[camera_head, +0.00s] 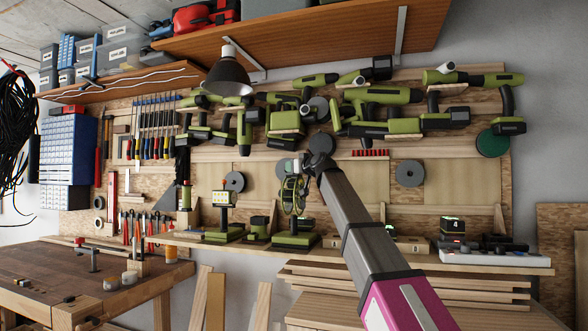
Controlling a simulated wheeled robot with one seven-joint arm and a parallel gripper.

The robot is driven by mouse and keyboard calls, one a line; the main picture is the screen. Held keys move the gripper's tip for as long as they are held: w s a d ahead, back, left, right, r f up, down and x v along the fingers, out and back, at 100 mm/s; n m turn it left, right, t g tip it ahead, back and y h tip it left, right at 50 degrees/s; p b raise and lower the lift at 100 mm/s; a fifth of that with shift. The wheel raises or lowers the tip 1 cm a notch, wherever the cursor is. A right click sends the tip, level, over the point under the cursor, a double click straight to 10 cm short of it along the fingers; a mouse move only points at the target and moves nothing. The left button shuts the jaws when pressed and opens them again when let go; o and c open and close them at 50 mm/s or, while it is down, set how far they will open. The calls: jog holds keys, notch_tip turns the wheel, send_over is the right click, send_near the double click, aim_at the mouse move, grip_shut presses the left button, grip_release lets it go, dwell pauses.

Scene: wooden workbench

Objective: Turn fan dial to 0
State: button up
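A green round fan-like head (291,194) stands above a green and black base (294,240) on the narrow wooden shelf, near the middle of the view. My gripper (303,168) is at the end of my raised arm, close to the top right of the fan head. It is small and overlaps the fan, so I cannot tell whether its fingers are open or shut, or whether it touches the fan. No dial can be made out on the fan. A small black box (453,226) with a green edge shows a "4" farther right on the shelf.
A green-based work light (222,205) and a green battery (258,228) stand left of the fan. Green power tools (375,97) hang above. A power strip (495,257) lies at right. A black lamp (228,77) hangs upper left. A workbench (60,265) is at left.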

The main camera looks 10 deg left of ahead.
jog(key=shift+w+a, duration=0.4)
jog(key=shift+w, duration=0.05)
grip_shut()
